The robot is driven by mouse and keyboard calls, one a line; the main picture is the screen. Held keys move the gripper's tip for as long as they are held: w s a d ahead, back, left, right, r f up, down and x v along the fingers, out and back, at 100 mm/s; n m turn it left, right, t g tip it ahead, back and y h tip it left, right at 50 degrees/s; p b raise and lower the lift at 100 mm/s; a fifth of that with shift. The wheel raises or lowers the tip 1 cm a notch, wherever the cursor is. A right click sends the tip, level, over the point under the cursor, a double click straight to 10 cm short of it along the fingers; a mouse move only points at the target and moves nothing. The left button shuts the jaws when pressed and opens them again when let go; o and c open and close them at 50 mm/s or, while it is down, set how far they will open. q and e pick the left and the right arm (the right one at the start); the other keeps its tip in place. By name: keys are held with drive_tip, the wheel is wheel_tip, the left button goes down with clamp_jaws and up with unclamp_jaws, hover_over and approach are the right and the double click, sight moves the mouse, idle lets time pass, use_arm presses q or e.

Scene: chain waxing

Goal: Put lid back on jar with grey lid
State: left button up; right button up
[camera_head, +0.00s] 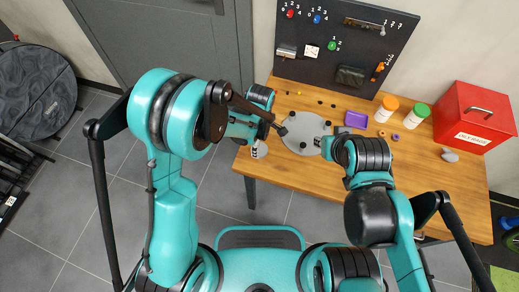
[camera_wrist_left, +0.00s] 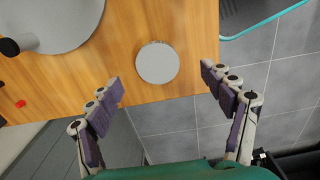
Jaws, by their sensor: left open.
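A small grey disc (camera_wrist_left: 157,62), which looks like the grey lid, is near the table edge in the left wrist view. I cannot tell whether it sits on a jar or lies on the wood. In the head view a small white item with black marks (camera_head: 258,149) is at the table's front left edge, partly hidden under my left gripper. My left gripper (camera_head: 268,133) is open and empty above this corner; in the left wrist view its fingertips (camera_wrist_left: 162,80) are spread either side of the disc, apart from it. My right gripper (camera_head: 326,146) is over the round plate, its fingers mostly hidden.
A large grey round plate (camera_head: 303,143) with black knobs lies on the wooden table (camera_head: 430,170). Further right are a purple tray (camera_head: 356,119), an orange-lidded jar (camera_head: 387,108), a green-lidded jar (camera_head: 416,115) and a red box (camera_head: 475,117). A dark pegboard (camera_head: 340,50) stands behind.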

sight(260, 147)
use_arm(q)
drive_tip(key=f+b, duration=0.2)
drive_tip(key=f, duration=0.1)
drive_tip(key=f+b, duration=0.1)
drive_tip(key=f, duration=0.1)
drive_tip(key=shift+w+f, duration=0.2)
drive_tip(key=shift+w, duration=0.05)
drive_tip(key=shift+r, duration=0.1)
drive_tip(key=c, duration=0.9)
